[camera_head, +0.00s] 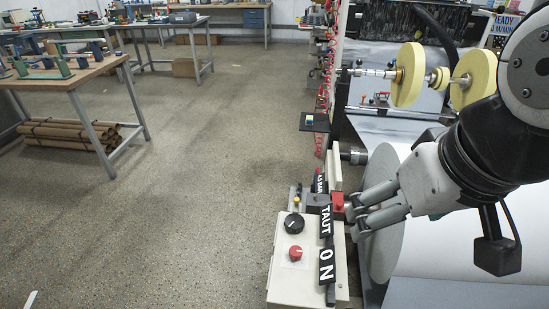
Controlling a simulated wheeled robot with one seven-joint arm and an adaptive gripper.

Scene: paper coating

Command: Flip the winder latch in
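A red block (338,203) sits beside a dark block (317,202) at the back of the pale control box (285,283). It may be the winder latch, but its full shape is hidden. My gripper (352,220) reaches in from the right, just right of the red block. Its two grey fingers are apart with a gap between them, and nothing shows held. The upper fingertip is close to the red block; I cannot tell whether they touch. A large pale roll end disc (384,255) stands behind the fingers.
The box carries a black knob (293,222), a red knob (295,253) and black plates reading "TAUT" and "ON" (326,265). Yellow rollers (408,75) on a shaft stand above. White paper (450,240) lies right.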

